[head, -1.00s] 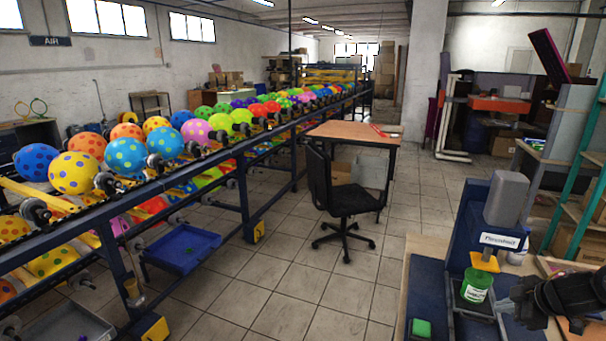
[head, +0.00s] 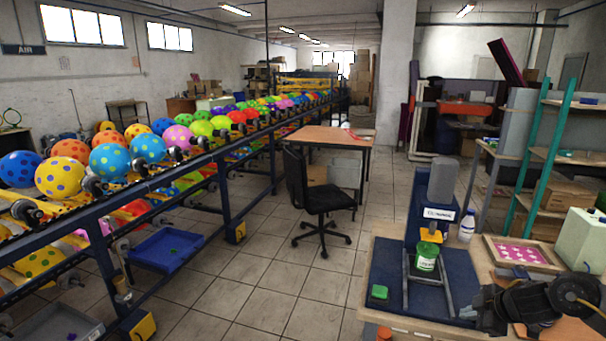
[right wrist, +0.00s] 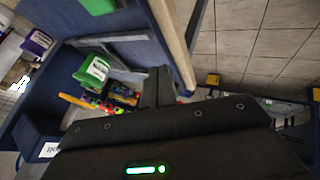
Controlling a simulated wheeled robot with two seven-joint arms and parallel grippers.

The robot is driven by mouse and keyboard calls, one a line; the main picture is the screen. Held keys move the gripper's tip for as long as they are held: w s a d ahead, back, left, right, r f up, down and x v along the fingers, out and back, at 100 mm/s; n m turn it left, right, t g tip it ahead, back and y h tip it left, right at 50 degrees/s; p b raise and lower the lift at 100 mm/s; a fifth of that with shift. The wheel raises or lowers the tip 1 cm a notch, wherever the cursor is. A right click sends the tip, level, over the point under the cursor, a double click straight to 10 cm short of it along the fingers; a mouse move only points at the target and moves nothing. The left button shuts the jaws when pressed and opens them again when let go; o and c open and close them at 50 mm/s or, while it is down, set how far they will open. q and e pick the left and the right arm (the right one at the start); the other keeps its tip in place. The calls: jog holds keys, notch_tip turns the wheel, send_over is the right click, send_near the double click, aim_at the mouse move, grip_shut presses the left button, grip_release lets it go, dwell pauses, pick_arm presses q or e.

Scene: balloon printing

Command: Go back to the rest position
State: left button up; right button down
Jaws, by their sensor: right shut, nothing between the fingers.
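My right gripper (head: 480,304) is at the lower right of the head view, over the right part of the workbench. It is shut and empty. In the right wrist view its dark fingers (right wrist: 157,88) are together. It is apart from the printing press (head: 428,215), a dark blue stand with a grey head. A green labelled cup (head: 427,255) sits at the press; it also shows in the right wrist view (right wrist: 92,70). My left gripper is in neither view.
The workbench (head: 392,322) carries a blue mat, a green block (head: 379,292), a white bottle (head: 467,226) and a framed pink-patterned tray (head: 522,252). A black chair (head: 322,200) stands on the tiled floor. A conveyor rack (head: 190,180) with spotted balloons runs along the left.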

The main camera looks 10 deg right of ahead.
jog(key=s+a+f+m, duration=0.1)
jog(key=s+a+f, duration=0.1)
jog(key=a+f, duration=0.35)
jog(key=s+a+f+t, duration=0.1)
jog(key=s+a+f, duration=0.1)
jog(key=a, duration=0.6)
jog(key=s+a+f+m, duration=0.1)
jog(key=s+a+f, duration=0.1)
jog(key=a+f, duration=0.35)
jog(key=s+a+m+g+h, duration=0.1)
jog(key=s+a+m+g, duration=0.3)
jog(key=s, duration=0.7)
jog(key=s+a+m+g, duration=0.1)
jog(key=s+a+m, duration=0.2)
jog(key=s+a, duration=0.55)
jog(key=s+d+f+g, duration=0.1)
jog(key=s+f, duration=0.1)
jog(key=f, duration=1.2)
jog(key=s+d+f, duration=0.1)
jog(key=s+f, duration=0.2)
jog(key=f, duration=1.1)
jog(key=s+d+f+g, duration=0.1)
jog(key=s+d+f, duration=0.2)
jog(key=s+f, duration=1)
jog(key=s, duration=0.2)
jog(key=shift+s+d+f+g, duration=0.15)
jog(key=shift+s+f+g, duration=0.05)
jog(key=shift+s+g, duration=0.15)
